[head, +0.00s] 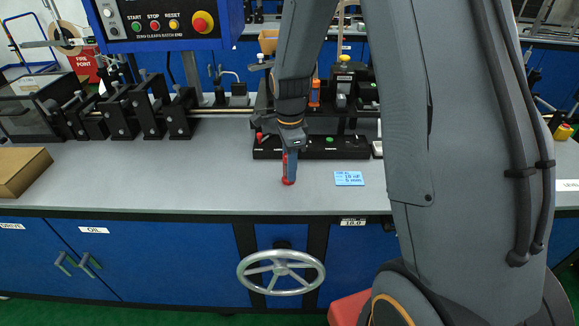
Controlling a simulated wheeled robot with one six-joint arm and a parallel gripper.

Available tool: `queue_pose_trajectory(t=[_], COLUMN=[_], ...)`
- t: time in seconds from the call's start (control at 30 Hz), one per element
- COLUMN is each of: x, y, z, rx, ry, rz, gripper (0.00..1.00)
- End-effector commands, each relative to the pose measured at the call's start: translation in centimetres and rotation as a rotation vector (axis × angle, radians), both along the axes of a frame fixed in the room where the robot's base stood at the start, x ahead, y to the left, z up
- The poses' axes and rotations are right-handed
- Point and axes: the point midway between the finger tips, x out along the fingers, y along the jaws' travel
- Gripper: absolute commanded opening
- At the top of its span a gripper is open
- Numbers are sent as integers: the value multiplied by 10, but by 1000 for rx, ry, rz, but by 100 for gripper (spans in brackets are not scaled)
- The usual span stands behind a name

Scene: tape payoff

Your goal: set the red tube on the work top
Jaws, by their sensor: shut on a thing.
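The red tube (288,181) is upright, low over or on the grey work top (200,178). I cannot tell whether its lower end touches the surface. My gripper (290,158) points down and is shut on the red tube near the front middle of the work top. The gripper's jaws hide the tube's upper part.
A blue card (348,178) lies right of the tube. A black machine base (320,147) stands close behind it. A brown box (20,170) sits at the far left. A handwheel (281,272) juts out below the front edge. The work top left of the tube is clear.

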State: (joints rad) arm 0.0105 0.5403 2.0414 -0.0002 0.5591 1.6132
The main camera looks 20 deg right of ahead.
Motion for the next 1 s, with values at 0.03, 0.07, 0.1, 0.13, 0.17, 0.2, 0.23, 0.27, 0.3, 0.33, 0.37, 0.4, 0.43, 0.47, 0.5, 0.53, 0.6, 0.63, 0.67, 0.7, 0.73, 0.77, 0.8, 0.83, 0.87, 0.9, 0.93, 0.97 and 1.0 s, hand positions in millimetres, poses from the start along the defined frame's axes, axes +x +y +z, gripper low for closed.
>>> queue_pose_trajectory(t=[0.03, 0.07, 0.1, 0.13, 0.17, 0.2, 0.23, 0.27, 0.3, 0.33, 0.37, 0.4, 0.43, 0.47, 0.5, 0.53, 0.6, 0.63, 0.67, 0.7, 0.73, 0.77, 0.8, 0.83, 0.87, 0.9, 0.93, 0.97, 1.0], x=[0, 0, 0, 0, 0, 0, 0, 0, 0, 0, 0, 0, 0, 0, 0, 0, 1, 1, 1, 1, 1, 1, 2, 2, 1, 2, 2, 2, 1], y=[0, 0, 0, 0, 0, 0, 0, 0, 0, 0, 0, 0, 0, 0, 0, 0, 0, 0, 0, 0, 0, 0, 0, 0, 0, 0, 0, 0, 0], z=[-2, -2, -2, -2, -2, -2, -2, -2, -2, -2, -2, -2, -1, -1, 1, 2, 7, 10, 14, 19, 24, 29, 37, 43, 49, 57, 63, 69, 76], rx=[0, 0, 0, 0, 0, 0, 0, 0, 0, 0, 0, 0, 0, 0, 0, 0, 0, 0, 0, 0, 0, 0, 0, 0, 0, 0, 0, 0, 0], ry=[1, 1, 0, 0, 0, 1, 1, 1, 1, 1, 1, 1, 1, 0, 0, 0, -1, -2, -3, -3, -4, -5, -4, -5, -4, -5, -4, -5, -4], rz=[0, 0, 0, 0, 0, 0, 0, 0, 0, 0, 0, 0, 0, 0, 0, 0, 0, 0, 0, 0, 0, 0, 0, 0, 0, 0, 0, 0, 0], gripper=[0, 26, 32, 37, 42, 43, 43, 43, 43, 43, 43, 43, 43, 43, 43, 43, 43, 43, 43, 43, 43, 43, 43, 43, 43, 43, 43, 43, 43])
